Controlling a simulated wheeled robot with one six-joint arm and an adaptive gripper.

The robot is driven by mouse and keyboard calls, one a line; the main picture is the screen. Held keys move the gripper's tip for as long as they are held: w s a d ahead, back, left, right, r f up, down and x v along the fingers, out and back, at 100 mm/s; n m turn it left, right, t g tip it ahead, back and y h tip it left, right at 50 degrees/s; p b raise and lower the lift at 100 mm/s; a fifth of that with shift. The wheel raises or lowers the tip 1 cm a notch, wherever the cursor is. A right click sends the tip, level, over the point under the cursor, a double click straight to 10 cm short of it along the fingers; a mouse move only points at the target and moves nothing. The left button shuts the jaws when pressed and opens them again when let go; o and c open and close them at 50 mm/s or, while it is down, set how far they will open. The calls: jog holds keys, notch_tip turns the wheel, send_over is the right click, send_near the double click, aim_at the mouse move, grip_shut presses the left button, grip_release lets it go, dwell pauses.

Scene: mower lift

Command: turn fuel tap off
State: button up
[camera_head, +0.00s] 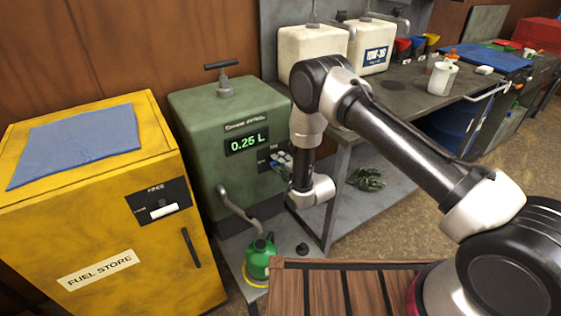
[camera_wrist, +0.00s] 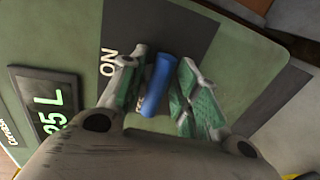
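The green fuel dispenser (camera_head: 205,130) stands left of centre, with a lit display (camera_head: 247,141) reading 0.25 L. Its dark tap panel (camera_head: 262,166) is partly hidden behind my gripper (camera_head: 282,160). In the wrist view the blue tap lever (camera_wrist: 157,85) lies between the two green-padded fingers of my gripper (camera_wrist: 163,92). The lever is close to the left finger, and a narrow gap shows towards the right finger, so the gripper looks open around it. The word ON is readable on the panel left of the lever; the other label is mostly hidden.
A green can (camera_head: 260,258) stands under the dispenser's spout (camera_head: 238,208). A yellow fuel store (camera_head: 95,215) with a blue cloth (camera_head: 80,143) stands at the left. A grey workbench (camera_head: 405,105) with white jugs (camera_head: 310,50) is behind my arm.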

jog(key=shift+o, duration=0.7)
jog(key=shift+s+d+r, duration=0.1)
jog(key=shift+s+d, duration=0.1)
jog(key=v, duration=1.1)
jog(key=shift+s, duration=0.2)
jog(key=shift+d, duration=0.1)
